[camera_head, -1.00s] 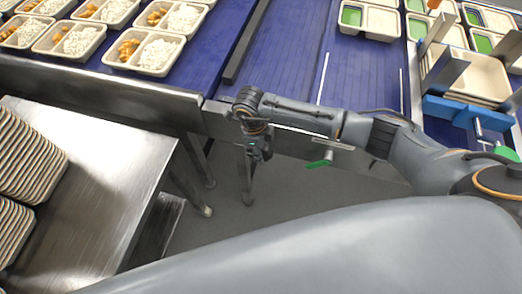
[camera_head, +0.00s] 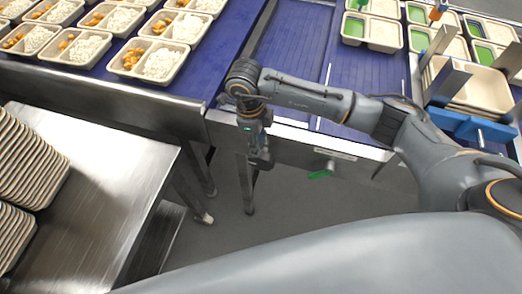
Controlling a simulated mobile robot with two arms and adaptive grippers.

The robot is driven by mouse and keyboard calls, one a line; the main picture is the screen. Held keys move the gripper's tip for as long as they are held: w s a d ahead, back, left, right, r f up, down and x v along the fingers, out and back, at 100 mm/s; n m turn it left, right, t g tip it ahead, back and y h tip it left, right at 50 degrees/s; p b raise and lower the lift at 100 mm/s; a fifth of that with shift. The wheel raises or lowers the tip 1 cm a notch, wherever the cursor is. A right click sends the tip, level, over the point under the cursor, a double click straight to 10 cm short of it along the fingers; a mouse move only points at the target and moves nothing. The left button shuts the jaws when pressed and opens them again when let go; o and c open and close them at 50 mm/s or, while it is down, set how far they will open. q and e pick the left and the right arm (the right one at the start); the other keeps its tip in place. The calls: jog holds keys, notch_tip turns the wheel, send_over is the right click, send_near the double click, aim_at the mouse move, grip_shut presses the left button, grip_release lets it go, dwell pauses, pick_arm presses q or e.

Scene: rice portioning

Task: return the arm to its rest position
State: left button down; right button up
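My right arm comes in from the right and reaches left along the front edge of the blue conveyor (camera_head: 290,45). Its forearm bends down at the wrist. My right gripper (camera_head: 260,160) hangs over the gap in front of the conveyor, above the grey floor. It points down and touches nothing that I can see. Its fingers are small and dark, so I cannot tell whether they are open or shut. My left gripper is not in view.
Trays with rice and orange food (camera_head: 155,60) stand on the conveyor at the upper left. Trays with green compartments (camera_head: 372,32) are at the upper right, near a blue bracket (camera_head: 470,126). Stacked empty trays (camera_head: 25,160) sit on a steel table (camera_head: 110,160) at the left.

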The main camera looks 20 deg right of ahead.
jog(key=shift+a+r, duration=0.1)
jog(key=shift+r, duration=0.8)
